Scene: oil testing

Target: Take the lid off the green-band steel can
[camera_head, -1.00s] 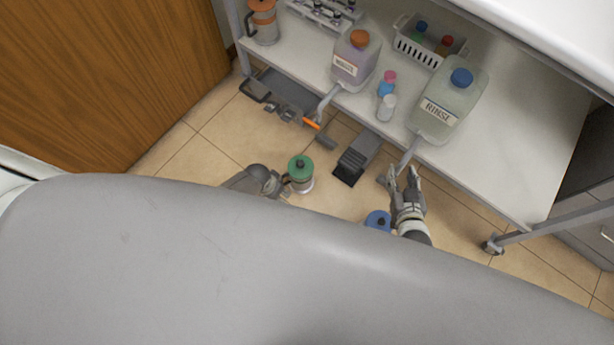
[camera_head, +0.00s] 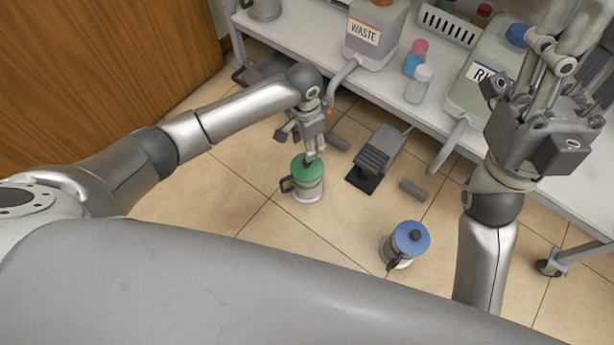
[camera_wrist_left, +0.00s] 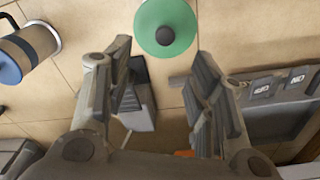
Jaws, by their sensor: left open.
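The steel can with a green band (camera_head: 309,192) stands upright on the tiled floor, its handle to the left. Its round green lid (camera_head: 298,170) is on top; the lid with a dark knob also shows in the left wrist view (camera_wrist_left: 166,15). My left gripper (camera_head: 311,152) is just above the lid, overlapping its far edge in the head view. Its fingers (camera_wrist_left: 163,55) are spread and empty in the left wrist view, with the lid ahead of the tips. Contact cannot be told. My right gripper (camera_head: 535,65) is raised at the right, fingers spread, holding nothing visible.
A blue-lidded can (camera_head: 410,239) stands on the floor to the right. A black and grey pedal (camera_head: 376,158) lies behind the cans. The cart shelf (camera_head: 400,110) holds waste (camera_head: 372,40) and rinse (camera_head: 475,85) jugs and small bottles. Floor around the green-lidded can is clear in front.

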